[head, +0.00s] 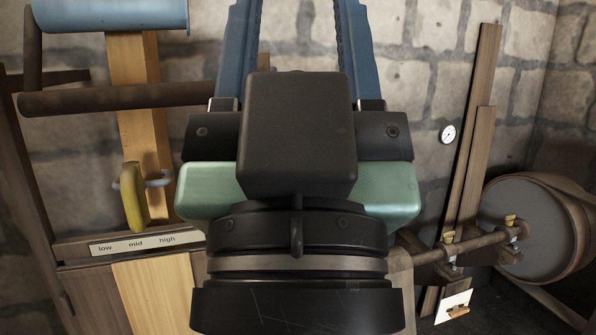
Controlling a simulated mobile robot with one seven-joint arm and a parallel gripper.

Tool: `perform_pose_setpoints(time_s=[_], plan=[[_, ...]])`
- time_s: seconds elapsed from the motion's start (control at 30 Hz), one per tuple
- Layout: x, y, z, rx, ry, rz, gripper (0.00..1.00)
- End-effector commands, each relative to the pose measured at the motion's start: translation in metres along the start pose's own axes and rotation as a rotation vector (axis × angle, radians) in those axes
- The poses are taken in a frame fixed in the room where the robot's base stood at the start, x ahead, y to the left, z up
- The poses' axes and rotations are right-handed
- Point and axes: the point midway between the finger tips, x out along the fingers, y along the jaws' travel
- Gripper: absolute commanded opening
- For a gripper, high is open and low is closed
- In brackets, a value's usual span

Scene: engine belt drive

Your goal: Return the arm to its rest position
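My gripper (298,15) fills the middle of the head view, seen from behind. Its two blue fingers point up and away, with a wide gap between them. Stone wall shows through the gap, and I see nothing held there. The fingertips are cut off by the top edge of the picture. My dark wrist hides much of the middle of the scene.
At left a yellow-handled lever (134,197) stands above a label plate (147,243) reading low, mid, high. A blue cylinder (108,14) is above. At right are a large drum (535,228), a shaft with yellow-topped fittings, wooden planks (474,150) and a gauge (448,133).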

Motion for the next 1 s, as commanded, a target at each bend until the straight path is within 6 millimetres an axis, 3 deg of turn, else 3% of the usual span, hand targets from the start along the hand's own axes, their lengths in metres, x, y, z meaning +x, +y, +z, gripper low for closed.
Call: perform_pose_setpoints(time_s=[0.03, 0.6, 0.8, 1.0], plan=[[0.022, 0.000, -0.020, 0.001, -0.001, 0.000, 0.51], [0.145, 0.000, -0.135, 0.004, -0.003, -0.002, 0.51], [0.161, 0.000, -0.150, 0.004, -0.004, -0.002, 0.51], [0.162, 0.000, -0.151, 0.004, -0.004, -0.002, 0.51]])
